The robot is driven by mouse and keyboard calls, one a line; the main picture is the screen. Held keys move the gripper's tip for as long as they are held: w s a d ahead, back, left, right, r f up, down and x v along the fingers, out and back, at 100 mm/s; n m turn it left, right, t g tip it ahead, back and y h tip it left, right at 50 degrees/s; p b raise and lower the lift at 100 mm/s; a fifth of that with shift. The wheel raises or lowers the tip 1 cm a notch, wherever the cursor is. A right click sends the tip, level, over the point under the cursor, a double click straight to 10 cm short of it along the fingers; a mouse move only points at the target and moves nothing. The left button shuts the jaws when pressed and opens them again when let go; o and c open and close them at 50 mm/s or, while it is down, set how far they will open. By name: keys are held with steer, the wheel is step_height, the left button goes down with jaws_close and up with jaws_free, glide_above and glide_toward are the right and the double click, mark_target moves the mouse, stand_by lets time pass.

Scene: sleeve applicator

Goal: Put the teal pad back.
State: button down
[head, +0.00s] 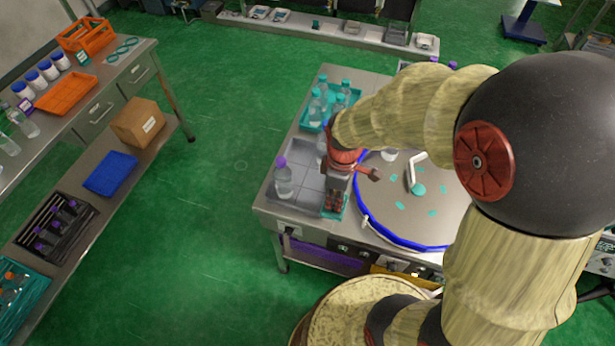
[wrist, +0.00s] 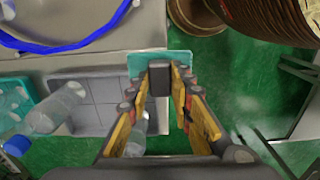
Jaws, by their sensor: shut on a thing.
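The teal pad (wrist: 178,57) is a flat teal piece just beyond my fingertips in the wrist view. A dark grey block, which looks like its handle, stands between my fingers. My gripper (wrist: 166,82) is shut on that block. In the head view my gripper (head: 335,202) points down at the front right corner of the grey tray, and a teal edge of the pad (head: 344,210) shows beside it. My fingers hide much of the pad. I cannot tell whether the pad touches the surface below.
The grey tray (head: 287,205) holds a clear bottle with a purple cap (head: 284,178). A teal tray (head: 310,118) with several bottles stands behind it. A round table with a blue rim (head: 372,223) is close on the right. A side bench (head: 150,58) stands far left.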

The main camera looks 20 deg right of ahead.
steer(key=w+f, duration=0.3)
steer(key=w, duration=0.1)
steer(key=w+a+f+b, duration=0.1)
steer(key=w+f, duration=0.2)
steer(key=w, duration=0.1)
steer(key=w+a+f+b, duration=0.1)
steer(key=w+f, duration=0.2)
steer(key=w, duration=0.1)
steer(key=shift+w, duration=0.25)
steer(key=shift+w+a+f, duration=0.1)
steer(key=shift+w+f, duration=0.2)
steer(key=shift+f, duration=0.15)
steer(key=shift+f+b, duration=0.3)
steer(key=shift+f, duration=1.1)
steer(key=shift+f, duration=0.15)
steer(key=c, duration=1.6)
jaws_free()
